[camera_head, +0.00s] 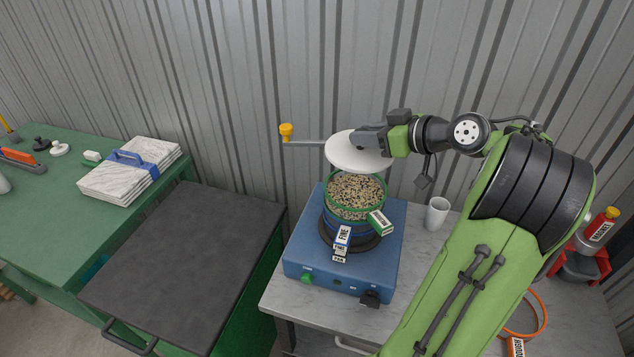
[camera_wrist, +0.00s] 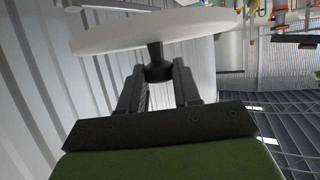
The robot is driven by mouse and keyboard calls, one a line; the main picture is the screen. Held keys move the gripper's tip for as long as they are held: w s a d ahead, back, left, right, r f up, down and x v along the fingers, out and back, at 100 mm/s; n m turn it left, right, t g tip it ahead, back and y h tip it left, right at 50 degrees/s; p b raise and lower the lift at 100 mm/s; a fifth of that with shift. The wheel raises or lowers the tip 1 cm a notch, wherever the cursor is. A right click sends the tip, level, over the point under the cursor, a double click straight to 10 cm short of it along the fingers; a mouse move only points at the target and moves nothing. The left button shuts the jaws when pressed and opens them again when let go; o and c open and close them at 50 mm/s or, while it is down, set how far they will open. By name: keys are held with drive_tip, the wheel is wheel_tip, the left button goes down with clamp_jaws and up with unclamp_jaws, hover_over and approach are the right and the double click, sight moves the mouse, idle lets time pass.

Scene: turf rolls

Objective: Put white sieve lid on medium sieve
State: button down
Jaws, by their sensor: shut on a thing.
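The white sieve lid (camera_head: 350,156) is a round white disc, held in the air a little above the sieve stack in the head view. In the wrist view the lid (camera_wrist: 115,32) spans the top, with a dark knob (camera_wrist: 157,66) on its face. My gripper (camera_wrist: 157,82) is shut on that knob; in the head view my gripper (camera_head: 368,141) covers the lid's right part. The top sieve, with a green rim (camera_head: 337,211), is full of mixed seeds (camera_head: 355,190) and open on top. A blue sieve (camera_head: 329,226) sits below it. The lid is apart from the sieve.
The stack stands on a blue shaker base (camera_head: 303,262) on a grey bench. A white cup (camera_head: 437,212) stands to its right. A yellow-knobbed metal rod (camera_head: 286,132) sticks out left of the lid. A dark-topped cart (camera_head: 180,260) and a green table (camera_head: 45,215) stand left.

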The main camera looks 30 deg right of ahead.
wheel_tip(320, 180, down, 10)
drive_tip(key=shift+b, duration=1.2)
drive_tip(key=shift+a, duration=0.1)
drive_tip(key=shift+f, duration=0.2)
drive_tip(key=c, duration=0.8)
unclamp_jaws()
drive_tip(key=shift+r, duration=0.1)
